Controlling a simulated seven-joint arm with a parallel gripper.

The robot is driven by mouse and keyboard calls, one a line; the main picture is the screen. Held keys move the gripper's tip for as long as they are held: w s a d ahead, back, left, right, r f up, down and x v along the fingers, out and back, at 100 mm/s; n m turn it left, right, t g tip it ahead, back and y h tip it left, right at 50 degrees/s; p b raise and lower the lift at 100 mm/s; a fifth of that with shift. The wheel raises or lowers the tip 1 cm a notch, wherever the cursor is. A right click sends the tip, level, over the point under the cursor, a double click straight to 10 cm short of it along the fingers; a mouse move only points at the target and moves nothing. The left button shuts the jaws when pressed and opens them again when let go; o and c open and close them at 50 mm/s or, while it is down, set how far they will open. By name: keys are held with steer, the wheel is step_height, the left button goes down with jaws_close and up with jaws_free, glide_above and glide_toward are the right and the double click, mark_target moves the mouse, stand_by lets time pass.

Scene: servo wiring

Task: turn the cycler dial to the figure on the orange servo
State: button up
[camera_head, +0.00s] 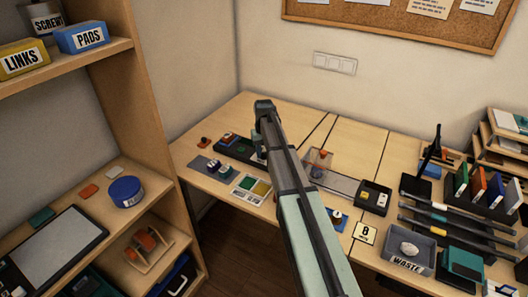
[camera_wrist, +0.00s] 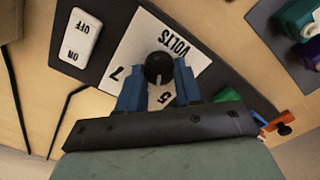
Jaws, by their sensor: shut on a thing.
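In the wrist view, a round black dial knob (camera_wrist: 158,66) stands on a white plate (camera_wrist: 143,38) marked VOLTS, with the figures 7 and 5 showing. A pale line on the knob points down the picture, roughly toward the 5. The blue fingers of my gripper (camera_wrist: 160,88) are on both sides of the knob and shut on it. They hide part of the plate and any other figures. A small orange part (camera_wrist: 280,121), perhaps a servo, shows at the right edge; no figure on it is readable. In the head view my arm hides the dial and fingertips.
A white ON/OFF switch (camera_wrist: 81,38) lies beside the plate. In the head view, a black tray (camera_head: 236,147), a clear box (camera_head: 318,162) and a card marked 8 (camera_head: 366,233) are on the table. A WASTE bin (camera_head: 425,262) and racks crowd the right side.

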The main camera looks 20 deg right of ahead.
mark_target(263, 153)
steer(key=shift+n, duration=1.8)
steer(key=o, duration=1)
steer(key=shift+o, duration=0.2)
step_height(263, 153, up, 14)
steer(key=shift+a+f, duration=0.1)
